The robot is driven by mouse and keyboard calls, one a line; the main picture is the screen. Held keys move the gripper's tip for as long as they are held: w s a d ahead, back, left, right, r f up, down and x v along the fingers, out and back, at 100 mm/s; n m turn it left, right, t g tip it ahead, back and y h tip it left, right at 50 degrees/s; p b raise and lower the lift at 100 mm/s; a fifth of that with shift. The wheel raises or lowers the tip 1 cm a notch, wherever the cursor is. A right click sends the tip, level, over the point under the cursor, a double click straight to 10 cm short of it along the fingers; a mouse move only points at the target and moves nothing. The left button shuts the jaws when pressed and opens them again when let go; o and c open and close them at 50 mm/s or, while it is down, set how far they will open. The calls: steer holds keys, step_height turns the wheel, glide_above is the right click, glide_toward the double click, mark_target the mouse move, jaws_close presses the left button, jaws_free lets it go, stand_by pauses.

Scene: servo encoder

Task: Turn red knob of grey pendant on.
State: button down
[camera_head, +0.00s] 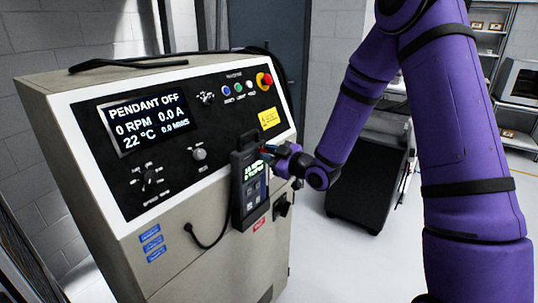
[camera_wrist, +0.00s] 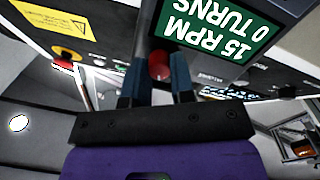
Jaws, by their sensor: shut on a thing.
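The dark grey pendant (camera_head: 237,200) hangs upright on the front of the cabinet, its cable looping down to the left. Its lit green screen shows upside down in the wrist view (camera_wrist: 215,30) and reads 15 RPM and 0 TURNS. The red knob (camera_wrist: 160,65) sits at the pendant's end beside the screen, between my two fingers. My gripper (camera_wrist: 157,76) is shut on the knob. In the head view my gripper (camera_head: 270,152) reaches the pendant's upper right from the right, and it mostly hides the knob there.
The cabinet (camera_head: 180,220) carries a display (camera_head: 145,118) reading PENDANT OFF and 0 RPM. A red emergency button (camera_head: 264,81), several coloured buttons and dials are on its panel. A black cart-like object (camera_head: 370,180) stands behind my arm. Open floor lies at the right.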

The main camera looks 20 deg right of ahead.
steer(key=m, duration=0.9)
steer(key=shift+d+g, duration=0.1)
steer(key=shift+g, duration=0.2)
stand_by(0.4)
steer(key=c, duration=1)
jaws_free()
steer(key=shift+o, duration=0.2)
steer(key=v, duration=1)
steer(key=shift+s+d, duration=0.25)
steer(key=shift+d, duration=0.05)
